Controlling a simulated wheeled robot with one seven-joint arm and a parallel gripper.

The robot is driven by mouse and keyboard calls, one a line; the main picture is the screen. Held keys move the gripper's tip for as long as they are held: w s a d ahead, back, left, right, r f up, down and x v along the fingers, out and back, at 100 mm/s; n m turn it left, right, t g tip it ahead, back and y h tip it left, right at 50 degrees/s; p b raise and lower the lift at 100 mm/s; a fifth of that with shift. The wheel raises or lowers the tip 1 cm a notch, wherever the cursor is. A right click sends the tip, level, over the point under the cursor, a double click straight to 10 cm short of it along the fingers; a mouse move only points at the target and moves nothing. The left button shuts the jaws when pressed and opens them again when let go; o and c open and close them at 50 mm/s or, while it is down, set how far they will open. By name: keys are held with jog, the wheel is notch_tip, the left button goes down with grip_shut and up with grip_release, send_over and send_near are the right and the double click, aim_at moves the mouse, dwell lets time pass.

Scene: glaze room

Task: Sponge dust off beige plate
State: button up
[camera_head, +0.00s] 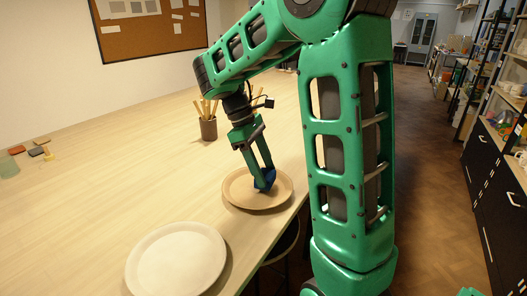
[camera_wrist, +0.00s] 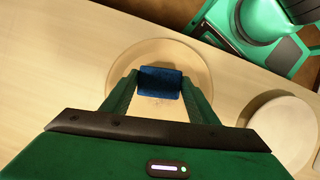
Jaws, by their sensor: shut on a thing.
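The beige plate (camera_head: 240,197) lies on the table near its right edge in the head view, and it shows in the middle of the wrist view (camera_wrist: 197,62). My gripper (camera_head: 262,174) is over this plate, pointing down, shut on a blue sponge (camera_wrist: 160,82). The sponge also shows between the fingertips in the head view (camera_head: 266,180). It is at or just above the plate's surface; I cannot tell whether it touches. A few faint dark marks show on the plate below the sponge in the wrist view. The fingers hide part of the plate.
A paler plate (camera_head: 176,262) lies nearer on the table, and shows at the right in the wrist view (camera_wrist: 286,130). A brown cup of brushes (camera_head: 208,128) stands behind. The table's middle is clear.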

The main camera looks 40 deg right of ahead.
jog(key=shift+a+r, duration=0.35)
jog(key=shift+r, duration=2.75)
jog(key=shift+a, duration=0.1)
jog(key=shift+d+f, duration=0.1)
jog(key=shift+d, duration=0.1)
jog(key=shift+f, duration=0.1)
